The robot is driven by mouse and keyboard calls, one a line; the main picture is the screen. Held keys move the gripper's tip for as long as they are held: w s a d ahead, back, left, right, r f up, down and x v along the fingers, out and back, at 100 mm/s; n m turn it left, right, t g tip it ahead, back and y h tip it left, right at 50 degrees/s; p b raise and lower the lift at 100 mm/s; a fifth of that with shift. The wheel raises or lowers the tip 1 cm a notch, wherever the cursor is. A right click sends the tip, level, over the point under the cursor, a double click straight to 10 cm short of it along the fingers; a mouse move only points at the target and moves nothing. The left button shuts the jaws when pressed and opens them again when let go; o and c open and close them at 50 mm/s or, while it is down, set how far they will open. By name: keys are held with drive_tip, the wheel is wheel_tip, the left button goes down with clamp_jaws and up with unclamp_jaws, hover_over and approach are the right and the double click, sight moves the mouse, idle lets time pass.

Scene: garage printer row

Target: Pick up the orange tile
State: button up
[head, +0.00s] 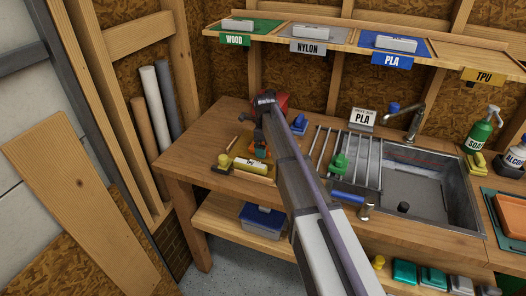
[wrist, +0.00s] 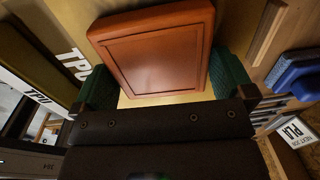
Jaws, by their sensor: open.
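The orange tile (wrist: 155,45) fills the upper middle of the wrist view, a rounded slab with a raised rim, over a tan surface. My gripper (wrist: 160,88) is open, with one green finger pad on each side of the tile's near part. Whether the pads touch its sides I cannot tell. In the head view, my gripper (head: 258,143) points down at the left part of the wooden bench, and my arm hides much of that area. A small patch of orange (head: 264,152) shows beside it, most likely the tile.
A small blue object (head: 299,124) stands to the right, then a rack of metal bars (head: 322,150) and a sink (head: 425,190). A labelled shelf (head: 340,47) runs above the bench.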

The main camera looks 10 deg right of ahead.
drive_tip(key=c, duration=0.6)
